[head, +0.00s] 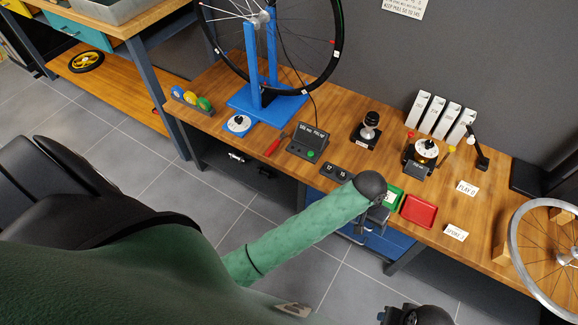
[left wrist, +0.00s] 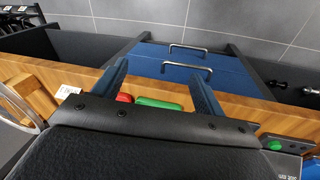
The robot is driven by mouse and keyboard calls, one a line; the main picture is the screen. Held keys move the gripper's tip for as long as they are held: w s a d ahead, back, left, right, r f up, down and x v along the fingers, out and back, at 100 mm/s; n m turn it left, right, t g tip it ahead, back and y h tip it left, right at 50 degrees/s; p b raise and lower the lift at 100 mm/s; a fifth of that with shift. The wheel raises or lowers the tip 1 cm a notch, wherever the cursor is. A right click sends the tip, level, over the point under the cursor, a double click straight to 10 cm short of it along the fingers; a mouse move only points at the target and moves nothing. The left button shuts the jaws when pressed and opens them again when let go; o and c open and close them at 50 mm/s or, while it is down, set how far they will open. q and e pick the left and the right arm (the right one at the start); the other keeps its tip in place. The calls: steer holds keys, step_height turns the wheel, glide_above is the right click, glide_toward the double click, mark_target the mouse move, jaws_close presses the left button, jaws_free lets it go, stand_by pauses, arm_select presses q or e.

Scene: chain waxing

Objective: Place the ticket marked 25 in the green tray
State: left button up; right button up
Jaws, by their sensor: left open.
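The green tray (head: 396,199) lies near the front edge of the bench, beside the red tray (head: 418,211). A small pale patch shows at the green tray, too small to tell what it is. My left gripper (head: 368,225) is at the bench's front edge, just in front of the green tray and partly covering it. In the left wrist view its fingers (left wrist: 160,72) are spread with nothing between them; slivers of the green tray (left wrist: 160,103) and red tray (left wrist: 124,98) show behind. I cannot make out a ticket marked 25. A dark part at the bottom (head: 415,316) may be my right gripper.
A black block reading 15 (head: 336,172) and a control box (head: 308,142) stand left of the trays. White cards (head: 467,188) lie to the right. A wheel stand (head: 265,100) is at the back left. Blue drawers (left wrist: 180,65) sit below the bench edge.

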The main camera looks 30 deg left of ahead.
arm_select(q)
steer(key=s+a, duration=0.7)
steer(key=s, duration=0.4)
steer(key=s+a+y, duration=0.1)
steer(key=s+a, duration=0.6)
steer(key=s, duration=0.4)
steer(key=shift+s+a+r+t, duration=0.2)
steer(key=shift+s+t, duration=0.05)
steer(key=shift+t, duration=0.15)
